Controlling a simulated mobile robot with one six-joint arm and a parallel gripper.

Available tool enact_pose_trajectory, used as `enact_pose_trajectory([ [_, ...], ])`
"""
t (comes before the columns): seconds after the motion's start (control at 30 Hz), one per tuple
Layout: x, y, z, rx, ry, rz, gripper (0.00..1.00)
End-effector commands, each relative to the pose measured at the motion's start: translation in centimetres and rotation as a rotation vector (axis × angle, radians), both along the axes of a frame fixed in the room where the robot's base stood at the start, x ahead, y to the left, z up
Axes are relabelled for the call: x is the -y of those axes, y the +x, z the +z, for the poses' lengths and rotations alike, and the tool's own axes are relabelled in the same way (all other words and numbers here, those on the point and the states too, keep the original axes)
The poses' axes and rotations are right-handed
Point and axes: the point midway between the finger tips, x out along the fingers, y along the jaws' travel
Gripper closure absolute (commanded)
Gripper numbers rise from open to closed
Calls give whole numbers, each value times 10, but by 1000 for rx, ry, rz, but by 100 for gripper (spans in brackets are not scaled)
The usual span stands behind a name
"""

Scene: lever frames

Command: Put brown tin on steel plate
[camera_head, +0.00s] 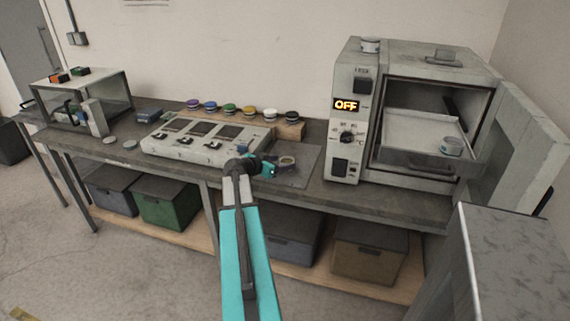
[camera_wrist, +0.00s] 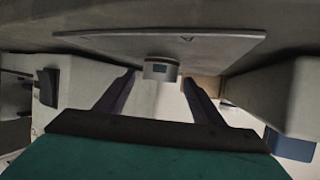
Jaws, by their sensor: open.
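A small tin with a tan-brown top (camera_head: 287,161) sits on a thin grey plate (camera_head: 306,172) on the bench. I take it for the brown tin and the plate for the steel plate. In the wrist view the tin (camera_wrist: 160,69) looks pale grey with a dark label, against the plate (camera_wrist: 215,42), which appears upside down. My gripper (camera_head: 275,166) is just left of the tin. In the wrist view my gripper (camera_wrist: 160,82) is open, with one finger on each side of the tin; I cannot tell whether they touch it.
A grey console (camera_head: 207,140) stands left of the plate.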

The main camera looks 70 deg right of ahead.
Motion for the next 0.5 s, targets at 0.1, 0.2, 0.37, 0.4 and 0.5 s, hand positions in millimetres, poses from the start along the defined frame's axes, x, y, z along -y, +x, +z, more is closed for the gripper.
enact_pose_trajectory([
  [0.1,-18,5,6,1,-1,3,38],
  [0.2,-31,10,12,0,-1,3,38],
  [0.37,-51,17,21,0,-1,3,38],
  [0.4,-56,19,23,0,-1,3,38],
  [0.5,-64,22,27,0,-1,2,38],
])
